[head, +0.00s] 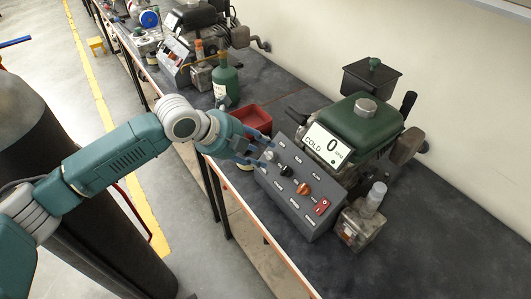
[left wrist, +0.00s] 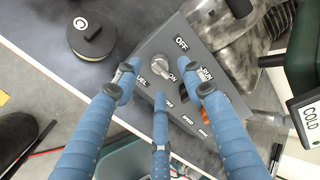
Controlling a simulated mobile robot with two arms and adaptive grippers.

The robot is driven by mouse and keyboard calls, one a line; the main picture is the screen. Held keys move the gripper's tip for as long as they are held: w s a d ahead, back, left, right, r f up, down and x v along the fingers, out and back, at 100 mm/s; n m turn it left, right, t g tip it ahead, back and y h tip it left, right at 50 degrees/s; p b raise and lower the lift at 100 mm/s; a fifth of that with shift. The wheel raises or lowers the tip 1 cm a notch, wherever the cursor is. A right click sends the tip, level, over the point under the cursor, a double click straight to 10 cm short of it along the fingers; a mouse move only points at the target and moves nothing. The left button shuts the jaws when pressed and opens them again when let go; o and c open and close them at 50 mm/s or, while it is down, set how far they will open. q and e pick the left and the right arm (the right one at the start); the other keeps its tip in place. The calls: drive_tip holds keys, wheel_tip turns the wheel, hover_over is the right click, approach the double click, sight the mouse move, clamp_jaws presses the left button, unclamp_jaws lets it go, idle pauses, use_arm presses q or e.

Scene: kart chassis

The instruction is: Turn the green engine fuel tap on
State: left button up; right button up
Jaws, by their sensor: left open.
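The green engine (head: 362,122) stands on the bench with a grey control panel (head: 310,222) in front of it. The fuel tap is the silver knob (head: 269,156) at the panel's far left end. In the left wrist view the silver tap (left wrist: 160,67) sits by the labels FUEL, OFF and ON; which label its lever points to I cannot tell for certain. My left gripper (head: 263,149) is open at that end of the panel, its blue fingers spread close to the tap. In the left wrist view the tap shows beyond the fingertips, with no finger closed on it. My right gripper is not in view.
The panel also carries a black knob (head: 286,171), an orange knob (head: 303,188) and a red switch (head: 322,207). A red tray (head: 252,115) and a green bottle (head: 226,82) stand behind my left gripper. A glass-like jar (head: 358,226) stands at the panel's right end.

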use_arm(q)
drive_tip(key=v, duration=0.8)
